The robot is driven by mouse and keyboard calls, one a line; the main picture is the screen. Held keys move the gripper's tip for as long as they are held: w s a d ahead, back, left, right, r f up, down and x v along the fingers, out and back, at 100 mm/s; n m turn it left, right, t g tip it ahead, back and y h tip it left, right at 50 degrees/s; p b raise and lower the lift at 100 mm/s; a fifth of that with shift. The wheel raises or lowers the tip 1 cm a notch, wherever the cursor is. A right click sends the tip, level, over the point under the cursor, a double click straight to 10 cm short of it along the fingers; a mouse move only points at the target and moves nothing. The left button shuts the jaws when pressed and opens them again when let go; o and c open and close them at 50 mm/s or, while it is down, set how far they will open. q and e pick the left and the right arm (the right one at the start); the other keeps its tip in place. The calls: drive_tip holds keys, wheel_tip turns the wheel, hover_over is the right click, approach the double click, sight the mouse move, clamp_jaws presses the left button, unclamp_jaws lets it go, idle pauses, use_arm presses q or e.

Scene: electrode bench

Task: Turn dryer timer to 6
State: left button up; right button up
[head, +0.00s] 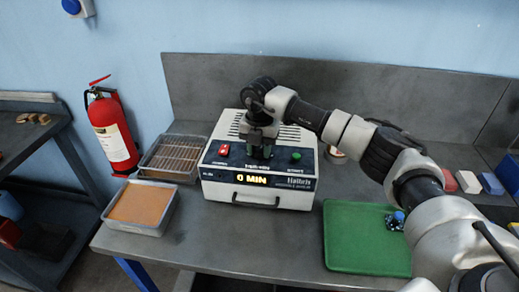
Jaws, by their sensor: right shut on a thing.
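The dryer (214,188) is a white box with a dark control panel, standing on the grey bench. Its lit display (251,178) reads "0 MIN". A red switch (223,150) is at the panel's left and a green button (296,155) at its right. My right gripper (261,153) points down at the middle of the panel and is shut on the timer knob there. The gripper hides the knob and any marks around it. My left gripper is not in view.
Left of the dryer are a tray with a wire rack (172,158) and a tray of orange material (141,205). A green mat (360,250) with a small blue-topped item (397,219) lies at the right, near my arm. Coloured blocks (469,181) are farther right.

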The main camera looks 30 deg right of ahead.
drive_tip(key=m, duration=0.4)
drive_tip(key=shift+r, duration=0.15)
drive_tip(key=shift+w, duration=0.1)
idle(0.3)
drive_tip(key=o, duration=0.7)
drive_tip(key=shift+o, duration=1.1)
